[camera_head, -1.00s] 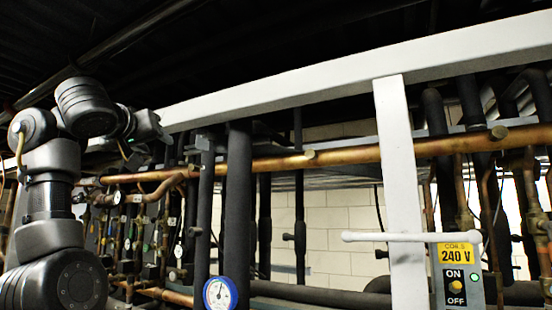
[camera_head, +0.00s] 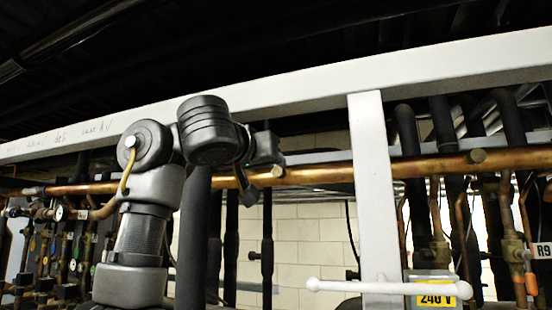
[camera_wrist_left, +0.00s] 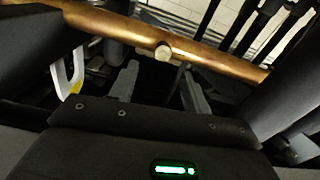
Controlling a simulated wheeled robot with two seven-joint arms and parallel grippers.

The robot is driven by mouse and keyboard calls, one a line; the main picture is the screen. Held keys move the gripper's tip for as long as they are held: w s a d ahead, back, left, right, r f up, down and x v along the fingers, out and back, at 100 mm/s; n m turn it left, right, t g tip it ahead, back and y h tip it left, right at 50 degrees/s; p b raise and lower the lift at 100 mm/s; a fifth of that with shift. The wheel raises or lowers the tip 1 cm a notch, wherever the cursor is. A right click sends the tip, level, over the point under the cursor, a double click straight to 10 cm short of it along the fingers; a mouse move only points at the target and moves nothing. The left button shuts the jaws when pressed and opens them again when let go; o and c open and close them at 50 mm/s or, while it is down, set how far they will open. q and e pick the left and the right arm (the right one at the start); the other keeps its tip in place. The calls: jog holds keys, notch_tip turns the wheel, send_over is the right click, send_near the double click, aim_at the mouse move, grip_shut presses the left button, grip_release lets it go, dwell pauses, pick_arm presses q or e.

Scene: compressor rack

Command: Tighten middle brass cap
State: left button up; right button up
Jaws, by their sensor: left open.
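The copper pipe (camera_head: 350,171) runs across the head view. A brass cap (camera_head: 277,171) sits on its front near the middle, and another brass cap (camera_head: 477,155) is farther right. My left gripper (camera_head: 247,188) is just left of the middle cap in the head view, partly hidden by its own wrist. In the left wrist view, the open fingers (camera_wrist_left: 160,68) point toward the pipe (camera_wrist_left: 215,55). One cap (camera_wrist_left: 163,53) shows between and beyond the fingertips, with nothing visibly held. Contact cannot be told. My right gripper is out of view.
A white beam (camera_head: 320,88) crosses above the pipe, and a white upright post (camera_head: 375,200) stands right of the middle cap. Dark insulated pipes (camera_head: 193,240) run vertically nearby. A white handle (camera_head: 390,287) and yellow 240 V label (camera_head: 436,300) are lower right.

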aim_at(277, 171)
pick_arm(q)
jog(key=p+x, duration=0.1)
jog(key=x, duration=0.1)
jog(key=p+x, duration=0.1)
jog(key=p, duration=0.1)
jog(key=p+x, duration=0.1)
jog(key=x, duration=0.1)
jog(key=shift+w+a+r+p, duration=0.25)
jog(key=shift+w+p, duration=0.1)
jog(key=shift+w, duration=0.1)
jog(key=shift+w+d+f, duration=0.25)
jog(key=shift+w+d, duration=0.15)
jog(key=shift+w, duration=0.15)
jog(key=shift+a, duration=0.15)
jog(key=shift+c, duration=0.3)
jog(key=c, duration=0.9)
jog(key=shift+c, duration=0.2)
